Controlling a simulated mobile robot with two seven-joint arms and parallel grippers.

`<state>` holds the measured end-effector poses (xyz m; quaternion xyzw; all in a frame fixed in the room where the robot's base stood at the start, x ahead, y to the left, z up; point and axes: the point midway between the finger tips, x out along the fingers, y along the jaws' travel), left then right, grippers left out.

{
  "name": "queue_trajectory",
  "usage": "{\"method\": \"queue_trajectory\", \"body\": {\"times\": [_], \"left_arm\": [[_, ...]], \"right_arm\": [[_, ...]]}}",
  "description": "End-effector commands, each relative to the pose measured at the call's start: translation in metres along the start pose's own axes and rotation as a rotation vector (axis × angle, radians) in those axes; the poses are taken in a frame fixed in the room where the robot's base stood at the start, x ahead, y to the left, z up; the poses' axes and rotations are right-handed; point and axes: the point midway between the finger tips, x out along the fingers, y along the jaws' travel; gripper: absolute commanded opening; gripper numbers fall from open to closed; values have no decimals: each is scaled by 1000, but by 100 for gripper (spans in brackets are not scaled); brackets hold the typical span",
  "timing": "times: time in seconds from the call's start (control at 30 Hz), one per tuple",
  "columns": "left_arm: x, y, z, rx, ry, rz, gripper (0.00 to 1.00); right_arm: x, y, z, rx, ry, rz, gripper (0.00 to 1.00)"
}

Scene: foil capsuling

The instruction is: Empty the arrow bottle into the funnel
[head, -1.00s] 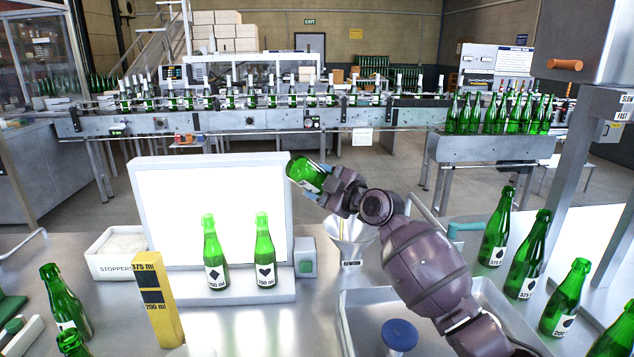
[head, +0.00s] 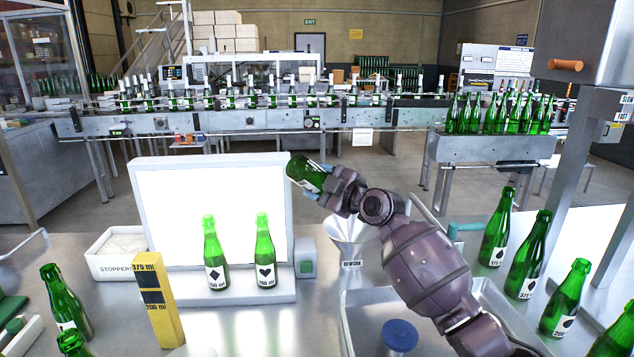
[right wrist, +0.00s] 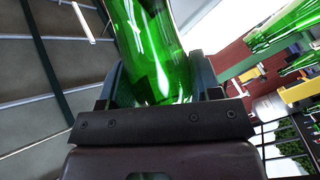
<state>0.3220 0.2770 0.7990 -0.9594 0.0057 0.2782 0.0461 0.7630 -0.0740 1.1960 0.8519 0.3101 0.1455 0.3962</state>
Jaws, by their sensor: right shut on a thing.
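My right gripper (head: 338,190) is shut on a green bottle (head: 304,173), held in the air above and a little left of the funnel. The bottle is tilted, its base end up to the left; its neck is hidden behind the gripper. Part of a pale label shows, but I cannot read its mark. The right wrist view shows the green glass (right wrist: 152,50) between the fingers. The metal funnel (head: 350,236), with a REWORK sign, stands below. No stream shows now. My left gripper is not in view.
A lit white panel (head: 215,180) stands left of the funnel, with diamond (head: 215,255) and heart (head: 265,252) bottles before it. A yellow gauge (head: 158,305) and stopper box (head: 110,262) are left. A blue-topped object (head: 400,335) is in front.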

Motion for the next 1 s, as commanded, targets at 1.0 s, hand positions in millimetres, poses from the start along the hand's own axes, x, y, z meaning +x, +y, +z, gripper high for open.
{"method": "queue_trajectory", "body": {"times": [1.0], "left_arm": [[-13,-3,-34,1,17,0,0]], "right_arm": [[0,53,-44,-3,2,2,20]]}}
